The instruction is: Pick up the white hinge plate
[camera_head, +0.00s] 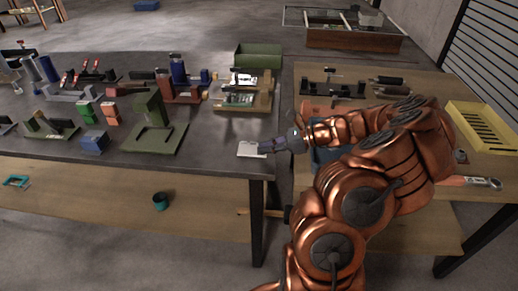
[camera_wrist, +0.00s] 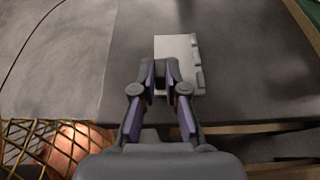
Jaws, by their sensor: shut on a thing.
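The white hinge plate (camera_head: 246,149) is a small flat piece near the right edge of the dark table top. In the wrist view the plate (camera_wrist: 176,47) reaches out beyond my fingertips, with its knuckled side to the right. My gripper (camera_head: 268,146) comes in from the right, low over the table. In the wrist view my gripper (camera_wrist: 160,80) is shut on the near part of the plate, and the fingers hide that part. I cannot tell whether the plate still touches the table.
A green fixture (camera_head: 158,125) stands left of the plate, among several colored clamps and blocks. A green bin (camera_head: 258,56) stands behind. A yellow slotted tray (camera_head: 486,127) is on the wooden table at right. Bare dark table surrounds the plate.

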